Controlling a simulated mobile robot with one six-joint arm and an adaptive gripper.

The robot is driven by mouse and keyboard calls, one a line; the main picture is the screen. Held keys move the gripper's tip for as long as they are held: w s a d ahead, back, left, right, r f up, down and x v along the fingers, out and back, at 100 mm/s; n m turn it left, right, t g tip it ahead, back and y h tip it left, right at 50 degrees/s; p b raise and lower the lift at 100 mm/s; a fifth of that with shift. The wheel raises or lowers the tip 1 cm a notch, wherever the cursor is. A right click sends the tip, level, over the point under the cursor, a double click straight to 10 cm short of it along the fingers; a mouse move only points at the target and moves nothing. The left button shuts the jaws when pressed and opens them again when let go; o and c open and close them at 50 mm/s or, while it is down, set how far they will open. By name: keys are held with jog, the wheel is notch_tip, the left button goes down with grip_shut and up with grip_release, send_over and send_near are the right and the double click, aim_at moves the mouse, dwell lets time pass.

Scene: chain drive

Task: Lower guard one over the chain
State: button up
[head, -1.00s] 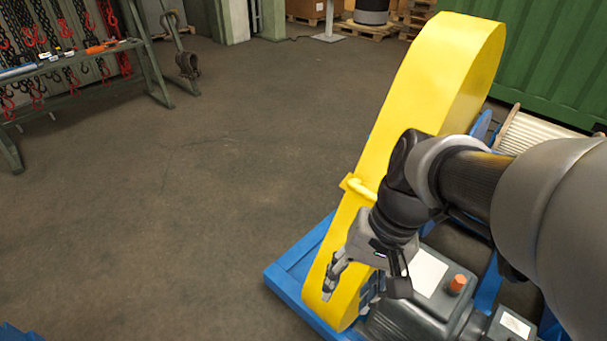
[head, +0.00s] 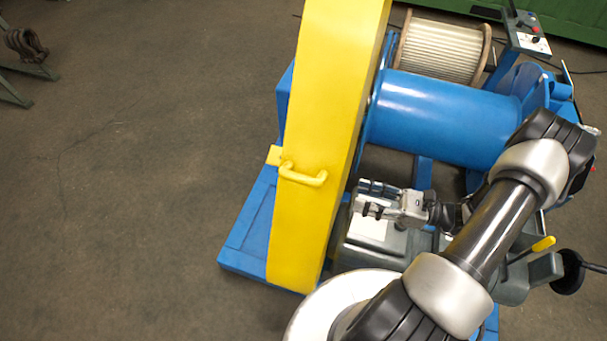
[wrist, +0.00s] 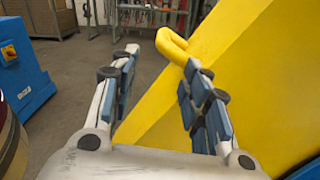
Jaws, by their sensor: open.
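The yellow guard (head: 325,110) is a tall, narrow cover standing on the blue base frame (head: 243,240). Its lower end reaches down to the frame; the chain does not show in any view. A yellow handle (head: 303,175) sticks out from the guard's front face. My gripper (head: 362,198) is to the right of the guard, above the grey motor, with its fingers pointing left toward the guard. In the wrist view my gripper (wrist: 161,64) is open and empty, and the handle (wrist: 173,45) shows beyond the right fingertip, apart from the fingers.
A blue drum (head: 445,115) lies right of the guard, with a wound spool (head: 443,50) behind it. The grey motor housing (head: 370,230) is under my gripper. A control box (head: 528,35) stands at the back right. The floor (head: 130,190) on the left is clear.

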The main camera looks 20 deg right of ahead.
jog(key=b, duration=0.2)
send_near(303, 180)
jog(key=shift+m+t, duration=0.3)
jog(key=x, duration=0.3)
jog(key=f+x, duration=0.1)
jog(key=x, duration=0.6)
jog(key=shift+w+f, duration=0.25)
jog(key=shift+f, duration=0.05)
grip_shut()
